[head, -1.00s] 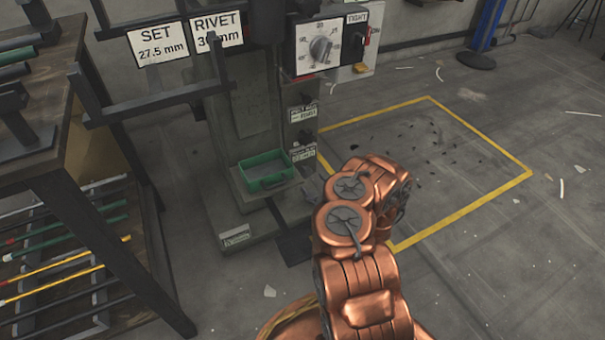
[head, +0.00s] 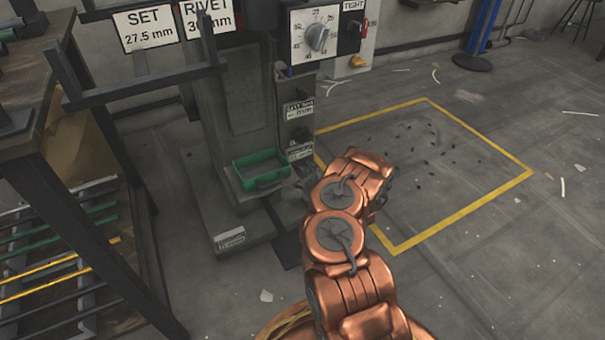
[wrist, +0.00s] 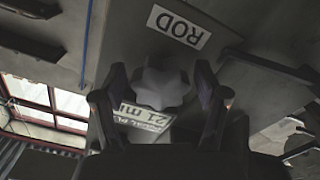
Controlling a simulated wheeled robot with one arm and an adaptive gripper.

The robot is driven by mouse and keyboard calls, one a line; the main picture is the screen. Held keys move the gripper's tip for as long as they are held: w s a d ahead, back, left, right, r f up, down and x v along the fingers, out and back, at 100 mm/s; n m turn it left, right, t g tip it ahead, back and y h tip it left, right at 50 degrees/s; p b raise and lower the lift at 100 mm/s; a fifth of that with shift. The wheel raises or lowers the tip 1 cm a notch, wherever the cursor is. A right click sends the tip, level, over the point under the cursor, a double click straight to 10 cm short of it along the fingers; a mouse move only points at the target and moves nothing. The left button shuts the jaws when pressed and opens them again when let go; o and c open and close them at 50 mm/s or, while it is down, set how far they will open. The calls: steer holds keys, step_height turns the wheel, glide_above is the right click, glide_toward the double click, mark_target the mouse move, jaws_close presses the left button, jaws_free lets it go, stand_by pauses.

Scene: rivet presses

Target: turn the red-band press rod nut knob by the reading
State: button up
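In the wrist view, a pale grey lobed knob (wrist: 163,90) sits in the middle of the picture. A tilted ROD label (wrist: 180,27) is on the surface beyond it. My gripper (wrist: 162,78) is open, with one dark finger on each side of the knob. Gaps show between the fingers and the knob, and I see no clear contact. I cannot make out a red band.
A rod rack (head: 60,250) stands left. Yellow-marked floor (head: 430,150) at right is largely open.

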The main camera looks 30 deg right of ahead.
steer(key=c, duration=1.1)
steer(key=shift+a+r+m+p, duration=0.1)
steer(key=shift+m+p, duration=0.3)
steer(key=shift+p, duration=0.8)
